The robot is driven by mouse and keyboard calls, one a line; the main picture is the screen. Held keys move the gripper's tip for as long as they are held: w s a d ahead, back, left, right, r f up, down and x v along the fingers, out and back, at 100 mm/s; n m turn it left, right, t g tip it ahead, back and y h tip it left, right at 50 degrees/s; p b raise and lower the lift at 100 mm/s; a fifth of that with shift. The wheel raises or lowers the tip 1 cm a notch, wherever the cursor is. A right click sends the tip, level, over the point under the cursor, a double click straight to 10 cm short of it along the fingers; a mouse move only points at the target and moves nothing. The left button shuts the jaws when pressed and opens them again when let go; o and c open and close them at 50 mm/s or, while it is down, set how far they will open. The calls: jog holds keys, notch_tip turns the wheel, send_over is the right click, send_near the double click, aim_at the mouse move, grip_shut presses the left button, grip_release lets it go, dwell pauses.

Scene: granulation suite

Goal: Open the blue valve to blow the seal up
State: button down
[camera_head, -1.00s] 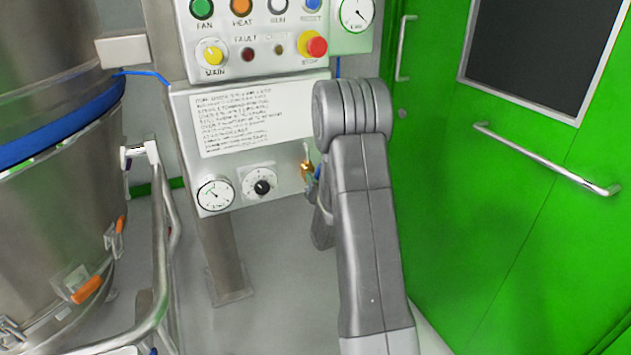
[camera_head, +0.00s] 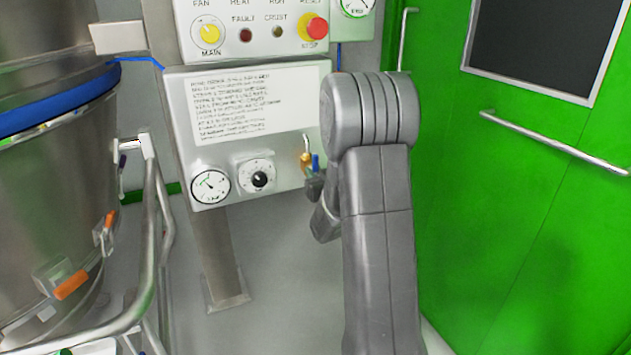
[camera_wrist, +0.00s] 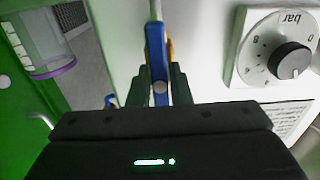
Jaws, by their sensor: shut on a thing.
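The blue valve is a blue lever on a brass body at the lower right of the white panel (camera_head: 235,150). In the head view the blue valve lever (camera_head: 316,163) stands upright beside the brass body (camera_head: 305,160), with my gripper (camera_head: 314,185) at it, partly hidden by my arm. In the wrist view the blue lever (camera_wrist: 156,50) runs between the two dark fingers of my gripper (camera_wrist: 160,85), which are shut on it. The brass body shows only as a sliver behind the lever.
A pressure gauge (camera_head: 210,187) and a black dial (camera_head: 259,179) sit left of the valve. A control box (camera_head: 265,30) with a red stop button (camera_head: 315,28) is above. A steel vessel (camera_head: 50,190) with a tubular frame stands left; a green door (camera_head: 520,220) is right.

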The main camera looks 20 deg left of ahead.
jog(key=c, duration=1.3)
grip_release()
jog(key=p+v, duration=0.1)
jog(key=v, duration=1.2)
jog(key=shift+s+d+p, duration=0.25)
jog(key=shift+s+p, duration=0.05)
jog(key=shift+p, duration=0.1)
jog(key=b+x, duration=0.1)
jog(key=x, duration=1.2)
jog(key=shift+w+a+b, duration=0.2)
jog(key=shift+b, duration=0.15)
jog(key=shift+w+a, duration=0.1)
jog(key=shift+w, duration=0.05)
jog(key=shift+p, duration=0.35)
